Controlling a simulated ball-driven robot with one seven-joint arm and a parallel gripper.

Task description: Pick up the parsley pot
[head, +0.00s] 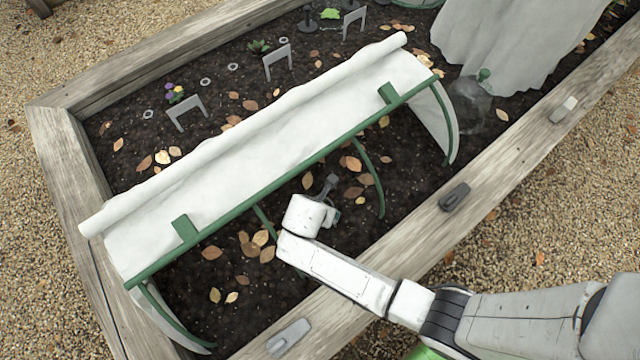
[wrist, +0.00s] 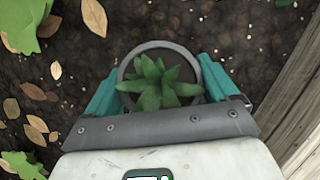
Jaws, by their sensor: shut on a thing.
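My gripper (wrist: 160,92) is shut on a small round grey pot (wrist: 130,68), with one teal finger on each side of it. The pot holds a plant with thick, pointed green leaves (wrist: 158,85), which looks like a succulent rather than parsley. In the head view my gripper (head: 330,200) is low over the soil beside the green-framed cover, and the pot cannot be made out there. Whether the pot touches the soil is unclear. I cannot identify any plant as parsley; bright green leafy plants (wrist: 25,25) show at the left in the wrist view.
A white cover on a green frame (head: 250,190) with hoops spans the bed close to my gripper. A clear cloche (head: 470,100) and pale cloth (head: 510,40) stand at upper right. Fallen leaves dot the soil.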

